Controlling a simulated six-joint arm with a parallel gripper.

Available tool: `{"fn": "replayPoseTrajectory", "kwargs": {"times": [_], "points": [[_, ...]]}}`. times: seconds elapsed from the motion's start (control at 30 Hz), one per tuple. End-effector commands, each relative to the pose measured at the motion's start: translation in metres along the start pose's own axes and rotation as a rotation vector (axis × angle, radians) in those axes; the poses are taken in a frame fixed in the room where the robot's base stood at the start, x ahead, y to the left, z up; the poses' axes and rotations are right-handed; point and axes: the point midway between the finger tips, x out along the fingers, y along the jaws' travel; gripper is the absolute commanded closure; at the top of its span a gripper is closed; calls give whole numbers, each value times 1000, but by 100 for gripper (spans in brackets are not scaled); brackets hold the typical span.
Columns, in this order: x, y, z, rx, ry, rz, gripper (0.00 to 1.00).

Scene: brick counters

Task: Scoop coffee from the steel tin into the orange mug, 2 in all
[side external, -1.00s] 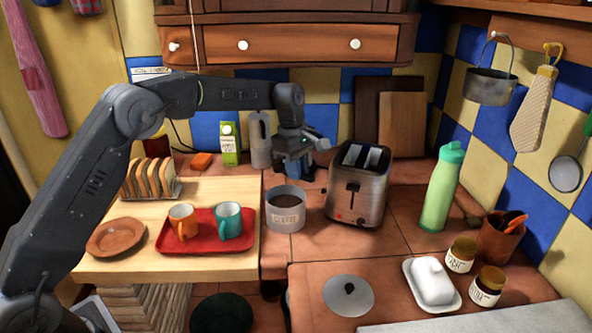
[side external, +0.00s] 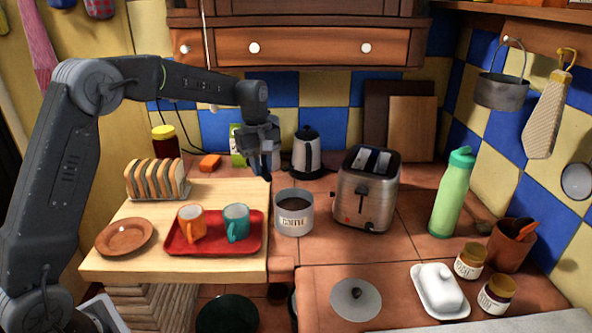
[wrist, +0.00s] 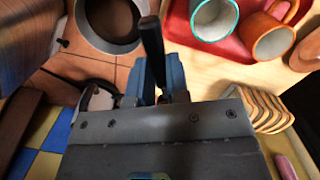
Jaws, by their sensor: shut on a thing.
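The steel tin (side external: 294,222) stands open on the tiled counter, with dark coffee inside; its rim also shows at the top left of the wrist view (wrist: 84,36). The orange mug (side external: 191,226) stands upright on a red tray (side external: 213,249); it also shows at the wrist view's upper right (wrist: 272,40). I cannot see inside it clearly. My gripper (side external: 266,168) hangs above the counter, behind and left of the tin and right of the mug. In the wrist view its blue fingers (wrist: 158,78) are shut on a black handle (wrist: 152,42). The handle's bowl end is not clearly visible.
A teal mug (side external: 236,224) stands beside the orange mug on the tray. A toast rack (side external: 157,182) and brown plate (side external: 124,237) share the wooden board. A toaster (side external: 365,195) stands close right of the tin, a kettle (side external: 307,155) behind it.

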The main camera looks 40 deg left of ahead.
Motion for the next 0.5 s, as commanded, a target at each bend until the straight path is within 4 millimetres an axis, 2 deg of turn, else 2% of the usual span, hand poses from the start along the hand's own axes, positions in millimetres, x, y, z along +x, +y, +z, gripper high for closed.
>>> {"fn": "replayPoseTrajectory", "kwargs": {"times": [0.03, 0.1, 0.3, 0.4, 0.5], "points": [[-5, -24, -9, 58, 7, -5, 100], [-7, -55, -16, 156, 14, -16, 100], [-5, -140, -22, 428, 20, -48, 100], [-1, -174, -18, 541, 16, -63, 100], [3, -198, -13, 628, 10, -74, 100]]}}
